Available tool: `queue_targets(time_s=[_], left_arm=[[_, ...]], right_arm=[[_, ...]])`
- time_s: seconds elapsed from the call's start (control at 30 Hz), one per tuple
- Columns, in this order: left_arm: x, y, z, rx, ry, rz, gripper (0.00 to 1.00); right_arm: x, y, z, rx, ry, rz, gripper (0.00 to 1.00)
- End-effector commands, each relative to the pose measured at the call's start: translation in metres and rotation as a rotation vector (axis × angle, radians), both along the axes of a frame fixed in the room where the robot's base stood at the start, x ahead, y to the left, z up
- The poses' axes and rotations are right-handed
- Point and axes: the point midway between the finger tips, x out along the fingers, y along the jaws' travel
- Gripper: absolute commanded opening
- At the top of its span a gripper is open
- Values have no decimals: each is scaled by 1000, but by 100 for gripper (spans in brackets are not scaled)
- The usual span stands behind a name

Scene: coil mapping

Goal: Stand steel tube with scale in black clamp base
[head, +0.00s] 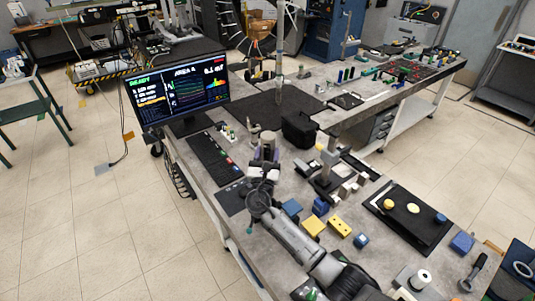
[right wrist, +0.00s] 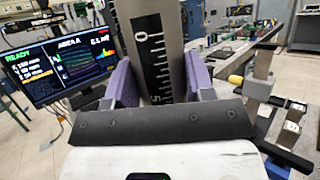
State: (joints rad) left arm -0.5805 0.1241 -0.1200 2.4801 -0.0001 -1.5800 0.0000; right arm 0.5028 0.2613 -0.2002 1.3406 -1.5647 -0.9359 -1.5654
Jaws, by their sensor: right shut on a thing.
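My right gripper (head: 266,145) is over the near bench, by the keyboard. In the right wrist view its purple fingers (right wrist: 160,90) are shut on the steel tube (right wrist: 122,40), which carries a black scale strip with white marks and a "0". The tube rises, slightly tilted, past the picture's top edge; its lower end is hidden behind my gripper body. In the head view the held tube is hard to make out. A black block (head: 300,128) stands right of my gripper; I cannot tell whether it is the clamp base. My left gripper is not in view.
A monitor (head: 183,90) and keyboard (head: 212,160) are at the left. A tall pole (head: 281,45) rises behind my gripper by a dark mat (head: 258,103). A post stand (head: 328,160), blue and yellow blocks (head: 340,226) and a black tray (head: 400,238) stand at the right.

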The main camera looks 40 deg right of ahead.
Motion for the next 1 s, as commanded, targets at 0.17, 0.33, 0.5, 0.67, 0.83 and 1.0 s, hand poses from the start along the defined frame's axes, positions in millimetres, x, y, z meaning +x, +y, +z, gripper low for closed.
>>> queue_targets(time_s=[0.17,0.33,0.5,0.67,0.83,1.0], left_arm=[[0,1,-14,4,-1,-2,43],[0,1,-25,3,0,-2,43],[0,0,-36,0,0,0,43],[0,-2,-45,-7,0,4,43],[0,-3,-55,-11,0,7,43],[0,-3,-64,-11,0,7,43]], right_arm=[[0,0,-14,-1,-3,-1,4],[0,0,-26,-2,-2,-1,4],[0,0,-39,-2,-2,-1,4],[0,0,-50,-1,-2,-1,4],[0,0,-62,-1,-2,-1,4],[0,0,-74,-1,-3,-1,4]])
